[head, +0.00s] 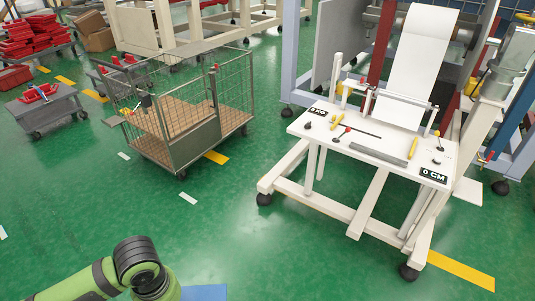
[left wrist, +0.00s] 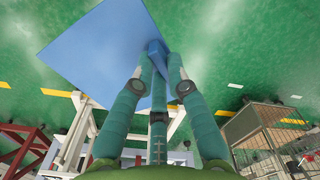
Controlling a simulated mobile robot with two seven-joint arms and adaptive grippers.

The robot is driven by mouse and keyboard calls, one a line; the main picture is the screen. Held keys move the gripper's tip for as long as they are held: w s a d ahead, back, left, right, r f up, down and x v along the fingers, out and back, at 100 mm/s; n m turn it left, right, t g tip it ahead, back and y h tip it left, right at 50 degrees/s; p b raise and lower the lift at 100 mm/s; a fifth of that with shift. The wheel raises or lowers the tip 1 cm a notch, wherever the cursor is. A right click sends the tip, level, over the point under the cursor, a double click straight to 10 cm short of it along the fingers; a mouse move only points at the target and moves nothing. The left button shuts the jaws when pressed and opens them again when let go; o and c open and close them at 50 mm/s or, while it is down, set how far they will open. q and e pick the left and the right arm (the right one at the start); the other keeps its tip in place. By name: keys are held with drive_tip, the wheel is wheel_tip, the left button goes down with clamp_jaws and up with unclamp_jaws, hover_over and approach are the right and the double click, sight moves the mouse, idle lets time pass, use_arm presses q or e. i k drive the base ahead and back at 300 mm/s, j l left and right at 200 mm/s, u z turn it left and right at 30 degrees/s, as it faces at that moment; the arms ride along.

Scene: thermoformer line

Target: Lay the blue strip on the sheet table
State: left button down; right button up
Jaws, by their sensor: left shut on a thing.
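The blue strip (left wrist: 95,45) is a flat, wide blue sheet in the left wrist view, held out above the green floor. My left gripper (left wrist: 158,58) is shut on its edge. In the head view only a corner of the blue strip (head: 205,293) shows at the bottom edge, beside my green left arm; the gripper itself is out of that view. The sheet table (head: 330,138) is the white table at right in the head view, well apart from the strip. My right gripper is in neither view.
On the table lie a grey bar (head: 379,152), yellow-handled tools and small black knobs. A white sheet (head: 418,60) hangs down to its back from a roll. A wire cage cart (head: 195,130) stands at left. Green floor is clear between my arm and the table.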

sight(380, 139)
drive_tip(key=i+z, duration=0.2)
drive_tip(key=z, duration=0.2)
drive_tip(key=i+z, duration=0.15)
drive_tip(key=z, duration=0.3)
drive_tip(key=i+j+z, duration=0.1)
drive_tip(key=z, duration=0.3)
drive_tip(key=i+j+z, duration=0.15)
drive_tip(key=z, duration=0.25)
drive_tip(key=i+j, duration=0.05)
drive_tip(key=i, duration=0.05)
